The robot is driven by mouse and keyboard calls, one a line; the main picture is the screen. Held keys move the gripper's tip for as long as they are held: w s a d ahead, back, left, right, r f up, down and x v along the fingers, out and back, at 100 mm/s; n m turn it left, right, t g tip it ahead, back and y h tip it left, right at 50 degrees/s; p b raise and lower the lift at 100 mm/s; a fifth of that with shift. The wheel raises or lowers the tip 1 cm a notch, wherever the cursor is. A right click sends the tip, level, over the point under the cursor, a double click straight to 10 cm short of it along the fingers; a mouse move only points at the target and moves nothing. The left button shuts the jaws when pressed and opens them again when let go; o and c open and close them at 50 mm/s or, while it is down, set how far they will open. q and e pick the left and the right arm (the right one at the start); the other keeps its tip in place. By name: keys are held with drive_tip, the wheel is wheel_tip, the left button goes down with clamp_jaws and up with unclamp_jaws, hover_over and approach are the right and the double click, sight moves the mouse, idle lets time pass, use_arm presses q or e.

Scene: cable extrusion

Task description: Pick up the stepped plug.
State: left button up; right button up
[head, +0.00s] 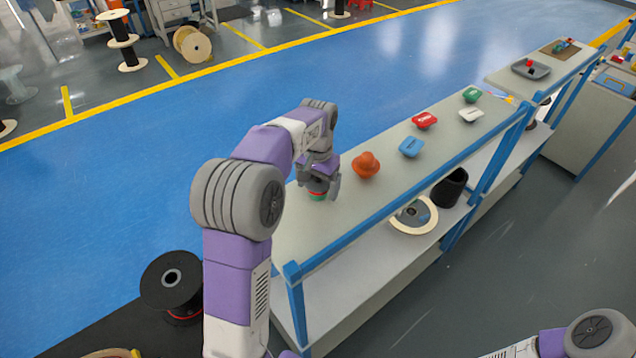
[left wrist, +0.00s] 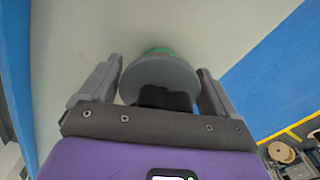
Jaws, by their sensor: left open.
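The stepped plug (head: 317,194) stands on the grey bench top (head: 345,215), with red and green bands showing in the head view. In the left wrist view the plug (left wrist: 158,74) shows a round grey top with a green edge beyond it. My left gripper (head: 320,183) is over it with the fingers open, one on each side. In the left wrist view a gap shows between the plug and the left finger; on the right side, contact is hard to tell. My right gripper is out of view; only part of my right arm shows at the bottom right.
An orange knobbed piece (head: 366,165) stands close to the right of my left gripper. Blue (head: 411,147), red (head: 425,120), white (head: 471,115) and green (head: 471,95) pieces lie farther along. A blue rail (head: 400,205) runs along the bench's right edge. A black spool (head: 172,282) stands lower left.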

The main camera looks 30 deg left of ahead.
use_arm(q)
drive_tip(key=shift+w+f, duration=0.1)
drive_tip(key=c, duration=0.9)
